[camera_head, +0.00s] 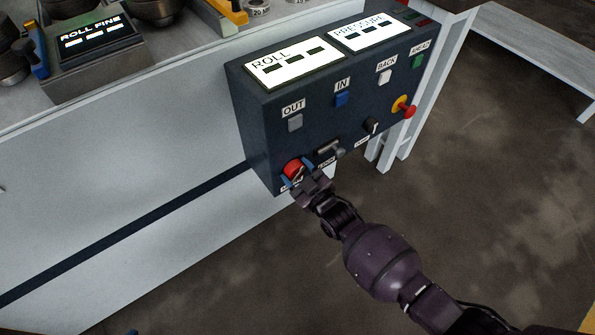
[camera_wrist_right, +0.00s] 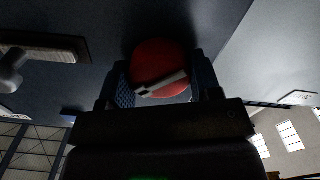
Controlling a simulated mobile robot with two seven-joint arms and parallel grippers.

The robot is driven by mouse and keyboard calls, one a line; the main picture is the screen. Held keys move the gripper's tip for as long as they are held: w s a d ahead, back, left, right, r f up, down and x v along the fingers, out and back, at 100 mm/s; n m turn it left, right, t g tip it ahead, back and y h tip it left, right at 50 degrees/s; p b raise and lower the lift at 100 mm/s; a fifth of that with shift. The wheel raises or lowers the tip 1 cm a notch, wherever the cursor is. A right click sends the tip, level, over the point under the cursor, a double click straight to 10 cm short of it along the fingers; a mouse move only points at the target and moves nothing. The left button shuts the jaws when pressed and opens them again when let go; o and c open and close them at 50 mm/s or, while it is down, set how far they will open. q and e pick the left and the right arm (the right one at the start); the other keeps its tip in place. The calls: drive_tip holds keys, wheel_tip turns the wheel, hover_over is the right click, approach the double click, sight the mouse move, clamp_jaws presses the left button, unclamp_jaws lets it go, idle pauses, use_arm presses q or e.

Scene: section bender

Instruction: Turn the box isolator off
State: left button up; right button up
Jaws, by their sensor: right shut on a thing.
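The control box (camera_head: 262,115) is a dark blue panel on the front of the machine. Its isolator is a red round knob (camera_head: 293,168) at the lower left corner of the panel. In the right wrist view the red knob (camera_wrist_right: 160,62) has a pale bar across it, slightly tilted. My right gripper (camera_head: 297,177) is at the knob, with one blue finger on each side of it, shut on it. The fingers also show in the right wrist view (camera_wrist_right: 161,88). The label under the knob is mostly hidden by the gripper. My left gripper is not in view.
The panel carries a grey OUT button (camera_head: 295,122), a blue IN button (camera_head: 341,99), a black selector (camera_head: 372,126) and a red emergency button with yellow collar (camera_head: 403,106). A grey lever (camera_head: 328,148) sits close to the right of my gripper. Open floor (camera_head: 480,200) lies right.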

drive_tip(key=n, duration=0.4)
drive_tip(key=shift+n, duration=0.3)
drive_tip(key=n, duration=0.3)
drive_tip(key=shift+f, duration=0.1)
drive_tip(key=shift+n, duration=0.5)
drive_tip(key=o, duration=0.9)
drive_tip(key=shift+o, duration=0.2)
